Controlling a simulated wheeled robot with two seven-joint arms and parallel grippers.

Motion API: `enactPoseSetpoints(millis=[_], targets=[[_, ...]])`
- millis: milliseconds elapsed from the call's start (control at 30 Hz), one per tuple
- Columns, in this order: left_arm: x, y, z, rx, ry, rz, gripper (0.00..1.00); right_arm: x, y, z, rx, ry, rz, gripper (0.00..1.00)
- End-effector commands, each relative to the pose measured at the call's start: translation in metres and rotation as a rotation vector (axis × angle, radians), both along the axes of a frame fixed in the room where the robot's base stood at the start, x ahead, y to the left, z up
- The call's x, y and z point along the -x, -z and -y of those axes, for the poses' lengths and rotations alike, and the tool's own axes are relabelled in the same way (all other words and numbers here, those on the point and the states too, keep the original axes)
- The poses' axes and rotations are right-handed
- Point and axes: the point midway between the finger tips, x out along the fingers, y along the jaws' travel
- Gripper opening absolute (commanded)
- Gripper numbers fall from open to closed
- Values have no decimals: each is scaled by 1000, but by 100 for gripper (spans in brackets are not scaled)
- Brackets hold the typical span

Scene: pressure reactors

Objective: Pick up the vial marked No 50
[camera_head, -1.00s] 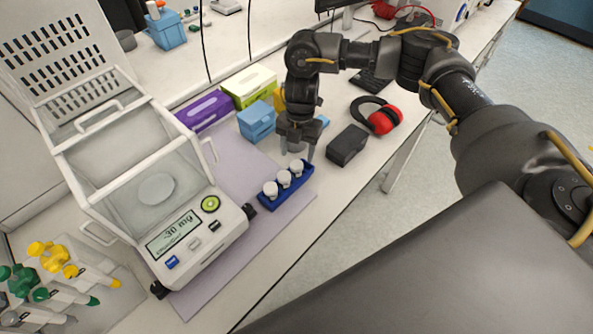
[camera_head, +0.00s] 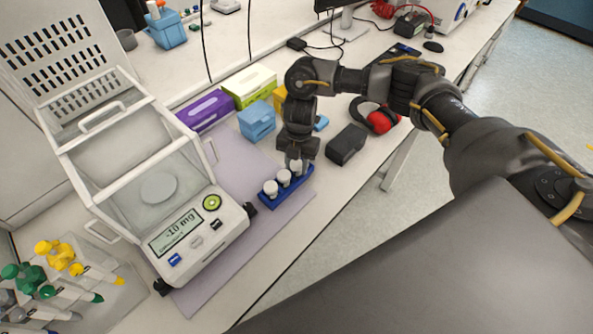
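A blue rack (camera_head: 286,189) with three white-capped vials stands on the mat, right of the balance. The near-left vial (camera_head: 270,187) and the middle vial (camera_head: 284,177) stand free in it. The far-right vial (camera_head: 296,166) is partly hidden by my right gripper (camera_head: 297,164), which points down right over it, with fingers around its cap. I cannot tell whether the fingers are closed on it. No label, such as No 50, is readable on the vials. My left gripper is not in view.
A balance (camera_head: 205,245) with a clear chamber stands left of the rack; its display reads about -10 mg. A black box (camera_head: 346,144) and red ear muffs (camera_head: 382,120) lie to the right. Pipettes (camera_head: 60,285) are at lower left.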

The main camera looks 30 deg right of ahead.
Motion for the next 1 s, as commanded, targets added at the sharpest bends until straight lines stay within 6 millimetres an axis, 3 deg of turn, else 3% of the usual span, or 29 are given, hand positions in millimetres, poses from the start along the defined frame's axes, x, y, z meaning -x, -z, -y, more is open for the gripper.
enactPoseSetpoints(millis=[33, 167, 667, 900, 1000], targets=[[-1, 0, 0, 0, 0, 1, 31, 0, 0, 0, 0, 0, 0, 28], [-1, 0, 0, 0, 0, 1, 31, 0, 0, 0, 0, 0, 0, 12], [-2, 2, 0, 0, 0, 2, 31, -1, -5, 0, -1, -1, 2, 11], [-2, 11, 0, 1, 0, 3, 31, -2, -31, 0, 0, -3, 6, 11], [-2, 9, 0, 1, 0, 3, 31, 12, -47, 2, -1, -4, 4, 11]])
